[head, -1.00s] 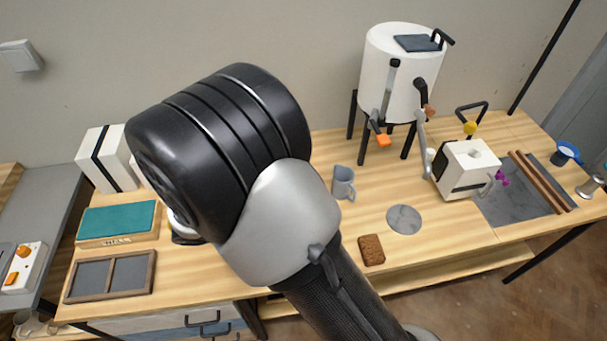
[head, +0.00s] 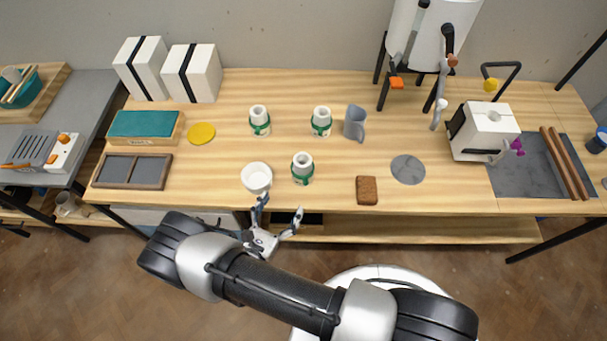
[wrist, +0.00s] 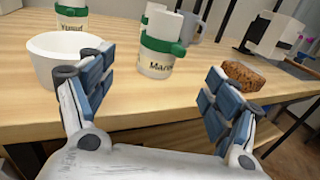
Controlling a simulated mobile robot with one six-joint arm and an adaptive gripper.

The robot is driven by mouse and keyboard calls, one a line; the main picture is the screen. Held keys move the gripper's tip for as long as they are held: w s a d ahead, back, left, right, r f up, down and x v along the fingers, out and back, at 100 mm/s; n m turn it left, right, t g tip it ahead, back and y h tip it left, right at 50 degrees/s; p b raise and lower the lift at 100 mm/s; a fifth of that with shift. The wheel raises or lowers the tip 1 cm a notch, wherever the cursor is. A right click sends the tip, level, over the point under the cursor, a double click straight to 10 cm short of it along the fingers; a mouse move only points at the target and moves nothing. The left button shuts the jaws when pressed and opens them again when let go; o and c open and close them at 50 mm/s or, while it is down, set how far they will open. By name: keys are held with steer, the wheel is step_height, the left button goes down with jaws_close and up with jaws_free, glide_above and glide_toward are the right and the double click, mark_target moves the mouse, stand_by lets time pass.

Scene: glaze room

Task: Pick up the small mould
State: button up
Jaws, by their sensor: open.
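Three white cylindrical moulds with green bands stand upright on the wooden bench: one at back left (head: 259,116), one at back right (head: 321,115) and one nearer the front edge (head: 302,162). I cannot tell by size which is the small one. In the wrist view the front mould (wrist: 158,56) carries partly readable lettering, and a mould at upper left (wrist: 71,14) is labelled too. My gripper (head: 280,208) is open and empty at the bench's front edge, short of the front mould. In the wrist view its fingers (wrist: 158,85) spread apart below that mould.
A white bowl (head: 257,178) stands just left of the front mould, close to my left finger. A yellow disc (head: 201,133) lies left.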

steer(key=b+x, duration=0.1)
steer(key=x, duration=1.3)
steer(key=shift+w+d, duration=0.15)
steer(key=shift+d, duration=0.05)
steer(key=c, duration=1.3)
